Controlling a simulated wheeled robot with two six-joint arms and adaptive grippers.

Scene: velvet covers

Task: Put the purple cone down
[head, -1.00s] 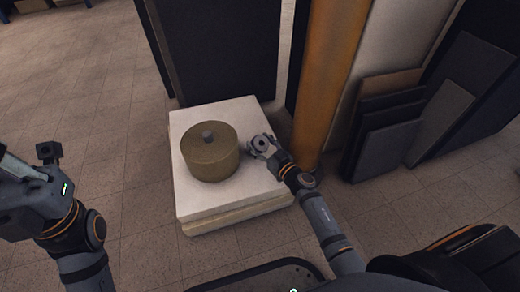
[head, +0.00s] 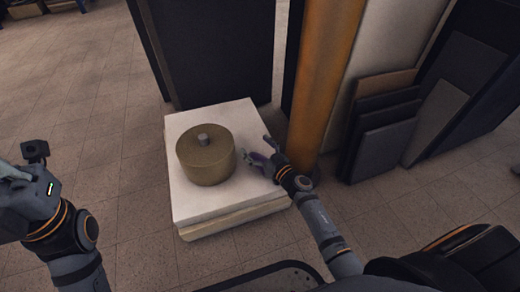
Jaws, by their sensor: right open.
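My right gripper (head: 257,159) is open at the right edge of a pale square block, beside a round olive-brown drum. A small dull purple shape (head: 259,160), likely the purple cone, shows between its spread fingers, low over the block's top. The fingers partly hide it, and I cannot tell whether it touches the block. My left gripper (head: 20,176) is at the left picture edge, away from the block. Its fingers are cut off or unclear.
The drum (head: 206,164) with a grey knob stands on the pale block (head: 212,208). An orange-brown post (head: 318,90) rises just behind my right gripper. A dark panel (head: 208,50) stands behind the block. Dark boards (head: 386,140) lean at right.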

